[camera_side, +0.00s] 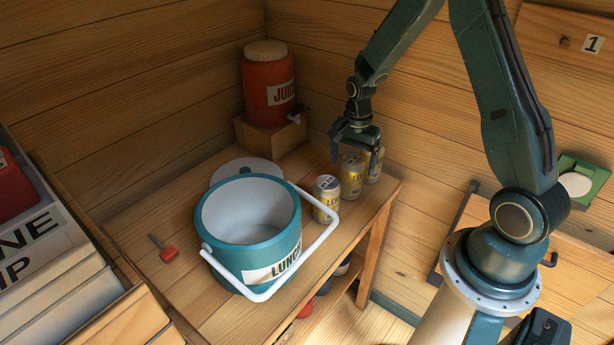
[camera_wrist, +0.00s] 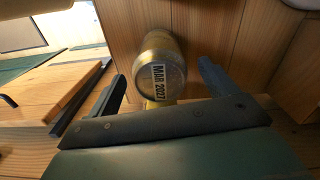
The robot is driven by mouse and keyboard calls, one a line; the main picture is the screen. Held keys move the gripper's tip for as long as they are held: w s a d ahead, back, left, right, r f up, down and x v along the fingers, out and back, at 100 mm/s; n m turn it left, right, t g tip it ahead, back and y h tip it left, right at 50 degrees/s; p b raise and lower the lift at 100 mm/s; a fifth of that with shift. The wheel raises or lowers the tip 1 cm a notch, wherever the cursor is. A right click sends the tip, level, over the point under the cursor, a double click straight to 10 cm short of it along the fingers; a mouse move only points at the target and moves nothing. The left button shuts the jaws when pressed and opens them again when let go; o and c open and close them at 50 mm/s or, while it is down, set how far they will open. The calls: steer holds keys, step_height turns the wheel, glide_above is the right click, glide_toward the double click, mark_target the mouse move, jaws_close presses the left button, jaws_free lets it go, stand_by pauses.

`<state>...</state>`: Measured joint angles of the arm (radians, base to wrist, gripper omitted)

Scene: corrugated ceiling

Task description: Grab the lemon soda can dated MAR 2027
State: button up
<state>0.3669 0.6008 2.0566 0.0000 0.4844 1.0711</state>
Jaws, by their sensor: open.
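Three yellow-and-silver lemon soda cans stand in a row near the table's right edge in the side view: a near can (camera_side: 326,200), a middle can (camera_side: 351,180) and a far can (camera_side: 375,166). Date labels on the tops are too small to read there. My gripper (camera_side: 355,152) is open, pointing down over the middle and far cans and partly hiding them. In the wrist view, a can (camera_wrist: 160,62) with a label reading MAR 2027 lies between the two spread fingers of my gripper (camera_wrist: 161,80). I cannot tell whether the fingers touch it, or which can it is.
A teal bucket (camera_side: 285,238) marked LUNCH, its white handle swung forward, stands left of the cans. A round grey lid (camera_side: 246,170) lies behind it. A red juice jug (camera_side: 267,88) stands on a wooden block (camera_side: 268,137) at the back. A red-handled tool (camera_side: 169,254) lies left.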

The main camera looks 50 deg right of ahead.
steer(key=shift+f, duration=1.9)
steer(key=c, duration=1.3)
steer(key=shift+r, duration=0.1)
step_height(320, 180, up, 20)
steer(key=shift+f, duration=0.1)
